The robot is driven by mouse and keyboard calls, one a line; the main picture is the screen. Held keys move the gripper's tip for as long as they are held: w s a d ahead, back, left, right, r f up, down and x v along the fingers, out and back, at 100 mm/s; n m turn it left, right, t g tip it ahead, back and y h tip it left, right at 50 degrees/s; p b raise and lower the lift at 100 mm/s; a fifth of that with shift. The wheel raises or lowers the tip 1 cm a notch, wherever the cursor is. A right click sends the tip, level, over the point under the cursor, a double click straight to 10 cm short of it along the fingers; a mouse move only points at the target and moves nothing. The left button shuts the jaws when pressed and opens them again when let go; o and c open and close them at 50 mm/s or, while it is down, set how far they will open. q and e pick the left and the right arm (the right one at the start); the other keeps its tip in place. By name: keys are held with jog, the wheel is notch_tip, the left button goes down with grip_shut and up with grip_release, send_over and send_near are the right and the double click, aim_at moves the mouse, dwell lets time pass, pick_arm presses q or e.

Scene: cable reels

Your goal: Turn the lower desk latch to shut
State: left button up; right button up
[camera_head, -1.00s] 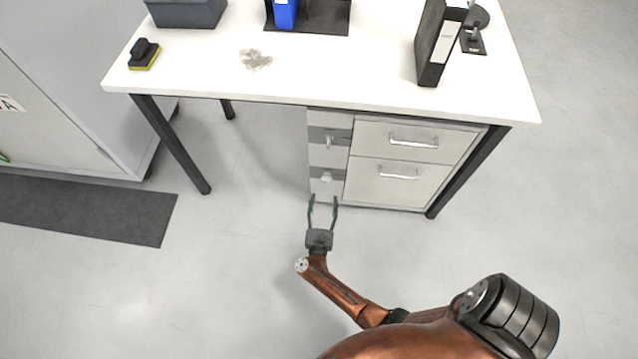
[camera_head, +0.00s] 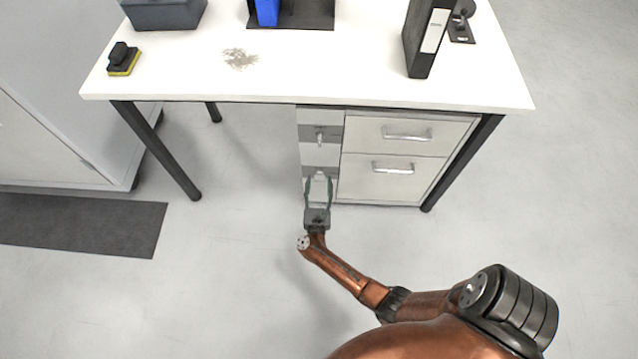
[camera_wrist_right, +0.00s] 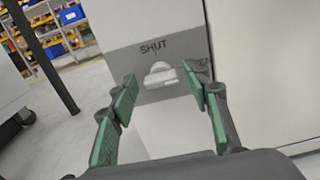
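The lower desk latch (camera_wrist_right: 160,76) is a pale knob on a grey plate at the left of the drawer unit. The word SHUT is printed on the plate above it in the right wrist view. In the head view the lower latch (camera_head: 319,175) is small, just beyond the fingertips. My right gripper (camera_head: 318,181) is open in front of it. In the right wrist view the green-padded fingers of the right gripper (camera_wrist_right: 160,84) stand on either side of the latch, with no clear contact. The latch's exact angle is hard to tell. My left gripper is not in view.
The upper latch (camera_head: 320,137) sits above on the same strip. Two drawers with handles (camera_head: 393,168) are to the right. The floor in front is clear.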

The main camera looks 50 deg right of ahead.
jog(key=c, duration=0.9)
jog(key=shift+c, duration=0.2)
jog(key=shift+n, duration=0.3)
jog(key=n, duration=0.5)
jog(key=shift+w+a, duration=0.1)
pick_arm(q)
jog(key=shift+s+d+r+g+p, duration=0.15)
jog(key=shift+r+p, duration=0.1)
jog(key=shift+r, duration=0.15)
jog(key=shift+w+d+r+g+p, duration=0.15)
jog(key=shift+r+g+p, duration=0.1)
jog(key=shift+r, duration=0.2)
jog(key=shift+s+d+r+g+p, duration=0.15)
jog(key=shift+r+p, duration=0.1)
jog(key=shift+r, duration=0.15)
pick_arm(e)
jog(key=n, duration=1.2)
jog(key=shift+w+a+f, duration=0.15)
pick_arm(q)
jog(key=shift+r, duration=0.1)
pick_arm(e)
jog(key=shift+n, duration=0.4)
